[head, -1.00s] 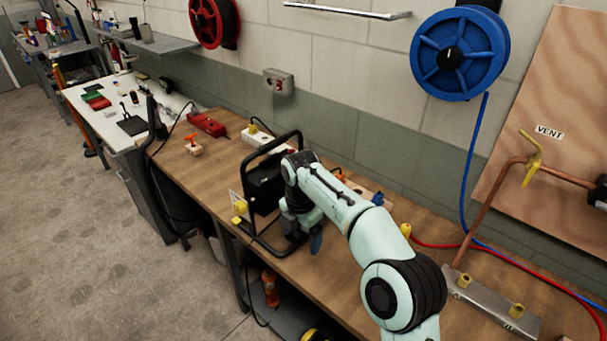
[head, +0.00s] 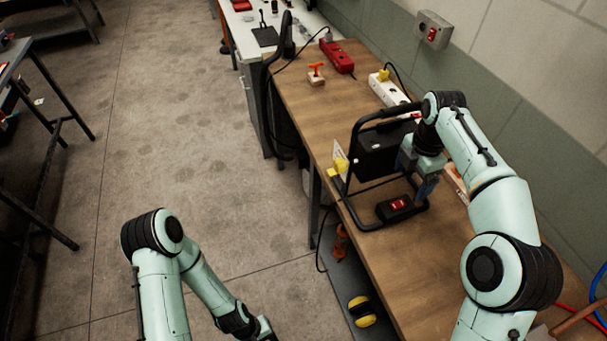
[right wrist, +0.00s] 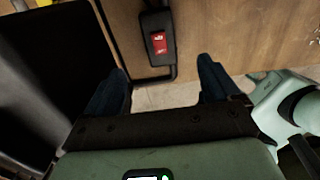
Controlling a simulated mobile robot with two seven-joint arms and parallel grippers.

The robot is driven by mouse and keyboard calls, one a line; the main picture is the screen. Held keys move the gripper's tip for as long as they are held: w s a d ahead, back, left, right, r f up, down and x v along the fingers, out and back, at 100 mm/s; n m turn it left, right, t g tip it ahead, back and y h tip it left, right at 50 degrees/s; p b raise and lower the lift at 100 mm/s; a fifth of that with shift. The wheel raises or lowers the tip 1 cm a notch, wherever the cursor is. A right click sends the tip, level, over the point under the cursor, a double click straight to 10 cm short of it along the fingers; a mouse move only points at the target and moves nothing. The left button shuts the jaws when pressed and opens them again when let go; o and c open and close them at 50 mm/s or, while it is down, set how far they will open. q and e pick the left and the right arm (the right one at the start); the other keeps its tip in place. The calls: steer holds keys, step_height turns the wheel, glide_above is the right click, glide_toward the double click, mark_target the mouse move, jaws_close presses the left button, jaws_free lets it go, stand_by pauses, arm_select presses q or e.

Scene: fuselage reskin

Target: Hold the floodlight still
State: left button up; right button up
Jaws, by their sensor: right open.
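The floodlight (head: 377,150) is a black lamp body in a black tubular frame. It stands upright on the wooden bench near its front edge. A black switch box with a red rocker (head: 397,207) sits low on its frame. My right gripper (head: 425,188) is at the right side of the floodlight, fingers pointing down. In the right wrist view its two blue-grey fingers (right wrist: 162,82) are apart with nothing between them. The left finger overlaps the edge of the black lamp body (right wrist: 55,75); contact is unclear. My left gripper (head: 264,328) is low over the floor, partly cut off.
The bench (head: 300,95) also holds a white power strip (head: 388,88), a red tool (head: 338,56) and a small block with an orange handle (head: 317,74). A yellow-and-black object (head: 362,311) lies on the lower shelf. Floor to the left is open.

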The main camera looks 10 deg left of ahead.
mark_target(400, 204)
arm_select(q)
steer(key=w+d+r+n+t+h, duration=0.2)
steer(key=w+d+r+n+h, duration=0.1)
steer(key=w+r+n, duration=0.6)
steer(key=w+d+r+n+t+h, duration=0.1)
steer(key=w+d+r+n+h, duration=0.15)
steer(key=w+r+n, duration=0.65)
arm_select(e)
step_height(400, 204, down, 14)
steer(key=shift+r, duration=0.25)
arm_select(q)
steer(key=w+r+n+t+h, duration=0.3)
steer(key=w+r, duration=0.3)
steer(key=r, duration=0.4)
steer(key=w+r+n+t+h, duration=0.3)
steer(key=w+r+n+h, duration=0.1)
steer(key=r, duration=0.7)
steer(key=w+n, duration=0.1)
steer(key=w, duration=0.1)
steer(key=shift+w+a, duration=0.3)
steer(key=shift+w, duration=0.1)
